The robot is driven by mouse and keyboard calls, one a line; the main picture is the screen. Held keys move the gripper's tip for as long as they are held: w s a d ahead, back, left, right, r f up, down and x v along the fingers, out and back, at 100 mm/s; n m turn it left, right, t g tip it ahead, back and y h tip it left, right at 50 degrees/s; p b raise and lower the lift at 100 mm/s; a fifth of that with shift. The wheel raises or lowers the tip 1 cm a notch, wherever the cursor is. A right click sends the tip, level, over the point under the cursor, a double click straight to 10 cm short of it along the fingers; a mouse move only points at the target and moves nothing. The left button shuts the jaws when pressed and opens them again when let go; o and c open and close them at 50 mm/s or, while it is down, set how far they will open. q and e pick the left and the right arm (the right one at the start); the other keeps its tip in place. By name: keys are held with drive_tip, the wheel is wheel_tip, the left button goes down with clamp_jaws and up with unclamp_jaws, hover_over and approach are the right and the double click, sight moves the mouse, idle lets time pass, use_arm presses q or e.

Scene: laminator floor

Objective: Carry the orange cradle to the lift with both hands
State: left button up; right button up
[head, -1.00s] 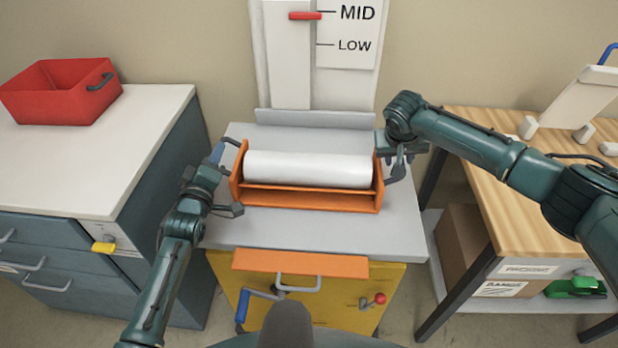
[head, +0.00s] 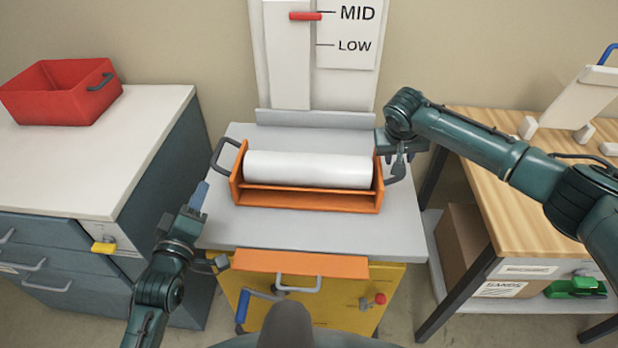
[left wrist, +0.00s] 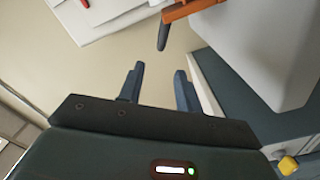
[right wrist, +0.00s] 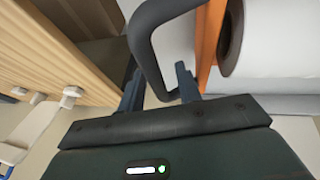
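The orange cradle (head: 310,201) sits level on the grey top (head: 330,232) in front of the scale column, holding a white roll (head: 308,169). Its left dark handle (head: 222,158) is free. My left gripper (head: 208,230) is open and empty, in front and left of the cradle, apart from it. The left wrist view also shows part of the cradle (left wrist: 186,9). My right gripper (head: 398,160) is at the cradle's right handle. In the right wrist view, its fingers stand apart with the right handle (right wrist: 143,48) passing between them.
The column's red pointer (head: 305,16) is at MID. A yellow cabinet (head: 340,308) with crank and red-knobbed lever is below the grey top. A red bin (head: 60,92) stands on the left white counter (head: 100,165). A wooden table (head: 490,190) stands right.

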drive_tip(key=v, duration=1.1)
